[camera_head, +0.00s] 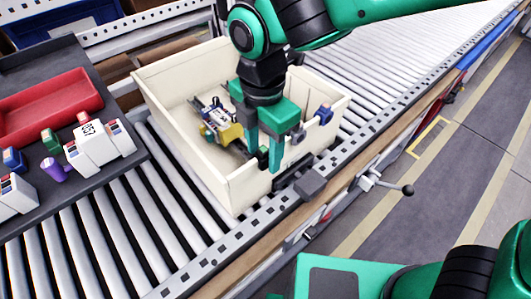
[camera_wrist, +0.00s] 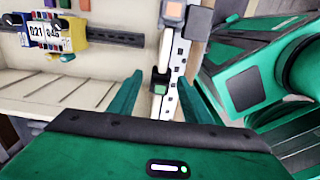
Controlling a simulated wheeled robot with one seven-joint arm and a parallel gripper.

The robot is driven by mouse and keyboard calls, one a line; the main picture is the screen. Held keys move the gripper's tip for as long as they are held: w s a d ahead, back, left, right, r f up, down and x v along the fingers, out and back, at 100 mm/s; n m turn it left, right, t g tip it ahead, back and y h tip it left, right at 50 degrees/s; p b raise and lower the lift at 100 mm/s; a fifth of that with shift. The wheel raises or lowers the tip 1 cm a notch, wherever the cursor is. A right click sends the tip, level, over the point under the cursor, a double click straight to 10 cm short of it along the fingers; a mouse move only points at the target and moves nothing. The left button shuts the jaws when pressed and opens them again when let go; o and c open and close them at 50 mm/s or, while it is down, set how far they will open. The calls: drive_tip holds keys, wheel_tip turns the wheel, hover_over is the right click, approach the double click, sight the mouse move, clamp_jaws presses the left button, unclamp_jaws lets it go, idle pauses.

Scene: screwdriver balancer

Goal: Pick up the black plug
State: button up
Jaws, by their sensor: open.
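The black plug (camera_wrist: 160,84), with a green face, sits on a pale perforated rail (camera_wrist: 166,106) in the wrist view. It lies between the fingertips of my gripper (camera_wrist: 160,76), with gaps visible on both sides. In the head view my gripper (camera_head: 264,160) points down at the near right side of the cream bin (camera_head: 190,67), with its green fingers apart. A small black part (camera_head: 262,157) shows between the fingers there and looks like the same plug. Most of it is hidden by the fingers.
A yellow-and-blue device (camera_head: 222,128) lies in the bin, left of my gripper. A blue plug (camera_head: 325,114) stands at the bin's right. The bin sits on a roller conveyor (camera_head: 110,208). A dark tray (camera_head: 60,214) with a red container (camera_head: 45,106) is at left.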

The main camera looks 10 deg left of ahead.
sight(259, 149)
clamp_jaws()
drive_tip(key=shift+r, duration=0.1)
drive_tip(key=shift+r, duration=0.55)
drive_tip(key=r, duration=0.3)
drive_tip(key=shift+s+a+r, duration=0.15)
drive_tip(key=shift+a, duration=0.25)
drive_tip(key=s+a+r, duration=0.3)
drive_tip(key=a+r, duration=0.3)
drive_tip(key=a, duration=0.4)
drive_tip(key=shift+s+a+r, duration=0.15)
drive_tip(key=shift+s+r, duration=0.05)
